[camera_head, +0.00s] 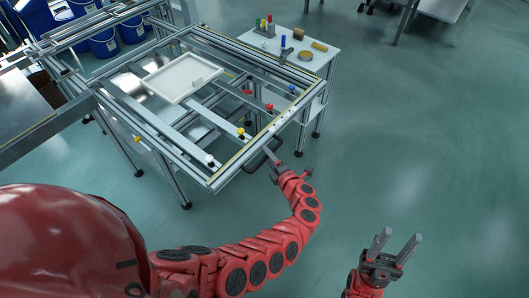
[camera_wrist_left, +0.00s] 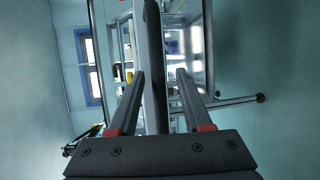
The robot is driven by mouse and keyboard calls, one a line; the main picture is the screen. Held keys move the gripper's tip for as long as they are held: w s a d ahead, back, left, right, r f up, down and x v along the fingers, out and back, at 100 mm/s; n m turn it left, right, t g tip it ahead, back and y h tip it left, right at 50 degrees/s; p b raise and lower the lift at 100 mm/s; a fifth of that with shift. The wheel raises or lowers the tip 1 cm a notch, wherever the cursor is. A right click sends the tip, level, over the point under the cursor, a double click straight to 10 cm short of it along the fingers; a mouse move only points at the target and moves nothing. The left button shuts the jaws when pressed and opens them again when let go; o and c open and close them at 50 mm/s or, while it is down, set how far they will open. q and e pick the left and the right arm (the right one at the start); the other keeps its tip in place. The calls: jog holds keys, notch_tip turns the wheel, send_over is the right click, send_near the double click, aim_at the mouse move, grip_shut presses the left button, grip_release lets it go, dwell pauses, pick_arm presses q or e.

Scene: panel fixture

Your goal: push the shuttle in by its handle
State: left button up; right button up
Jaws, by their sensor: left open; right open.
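The shuttle appears to be the aluminium frame piece with a yellow-striped rail (camera_head: 245,150) on the near right side of the fixture. Its dark handle (camera_head: 262,158) sticks out from that rail. My left gripper (camera_head: 274,168) is at the handle. In the left wrist view a dark upright bar, apparently the handle (camera_wrist_left: 153,50), stands between the two open fingers of the left gripper (camera_wrist_left: 160,75), with gaps on both sides. My right gripper (camera_head: 401,246) is open and empty over the floor, well away from the fixture.
A white tray (camera_head: 168,94) lies on the fixture. Small coloured knobs, including a yellow one (camera_head: 241,132) and a red one (camera_head: 269,107), sit along its bars. A side table (camera_head: 318,62) with small items stands behind. Blue bins (camera_head: 103,45) are at the back left. The right-hand floor is clear.

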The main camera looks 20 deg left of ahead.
pick_arm(q)
jog(key=shift+w+a, duration=0.15)
jog(key=shift+a, duration=0.05)
grip_shut()
dwell(1.4)
